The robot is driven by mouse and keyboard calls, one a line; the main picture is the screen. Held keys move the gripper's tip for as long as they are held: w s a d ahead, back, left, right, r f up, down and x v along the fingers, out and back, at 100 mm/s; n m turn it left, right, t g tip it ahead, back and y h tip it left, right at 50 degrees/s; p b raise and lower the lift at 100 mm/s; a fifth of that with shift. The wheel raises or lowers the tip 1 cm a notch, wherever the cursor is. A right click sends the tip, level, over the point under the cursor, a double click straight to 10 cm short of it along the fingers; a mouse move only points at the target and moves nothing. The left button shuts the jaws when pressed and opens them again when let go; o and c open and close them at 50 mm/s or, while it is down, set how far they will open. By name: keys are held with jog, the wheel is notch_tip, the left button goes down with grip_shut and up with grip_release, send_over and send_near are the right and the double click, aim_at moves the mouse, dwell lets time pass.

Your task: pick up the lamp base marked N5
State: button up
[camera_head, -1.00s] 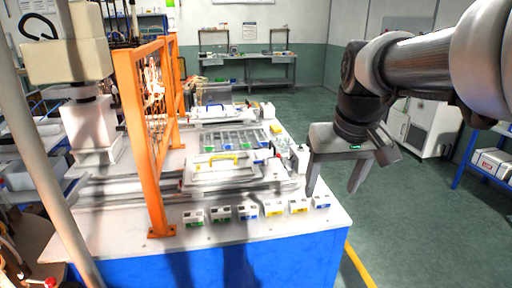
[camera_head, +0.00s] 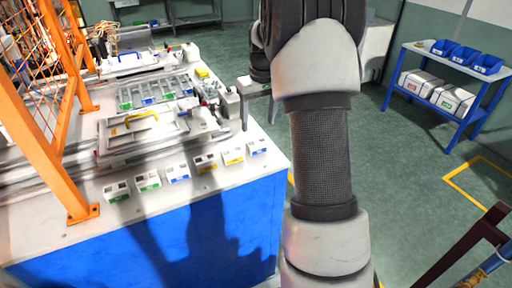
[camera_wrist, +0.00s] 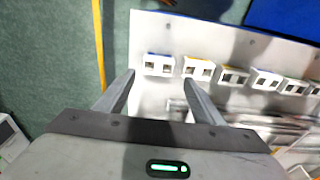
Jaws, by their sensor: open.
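Several small white lamp bases stand in a row along the table's front edge, with green, blue and yellow labels. The lettering is too small to read, so I cannot tell which is N5. At the right end is a blue-marked base (camera_head: 257,147), with a yellow-marked base (camera_head: 232,156) beside it. My gripper (camera_wrist: 159,79) is open and empty. In the wrist view the blue-marked end base (camera_wrist: 158,65) appears between the fingertips, apart from them, and the yellow-marked base (camera_wrist: 198,68) lies just right. In the head view my arm partly hides the gripper.
The white tabletop (camera_head: 85,232) also bears a fixture with a yellow handle (camera_head: 140,117) and a rack (camera_head: 150,92) behind the row. An orange mesh guard (camera_head: 62,120) stands at left. Open floor lies right of the table; a blue shelf (camera_head: 450,85) stands beyond.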

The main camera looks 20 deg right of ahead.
aim_at(257, 142)
jog(key=f, duration=0.3)
jog(key=w+f, duration=0.1)
jog(key=f, duration=0.4)
jog(key=shift+w+d+f+p, duration=0.15)
jog(key=shift+w+f+p, duration=0.15)
jog(key=shift+f+p, duration=0.1)
jog(key=c, duration=0.8)
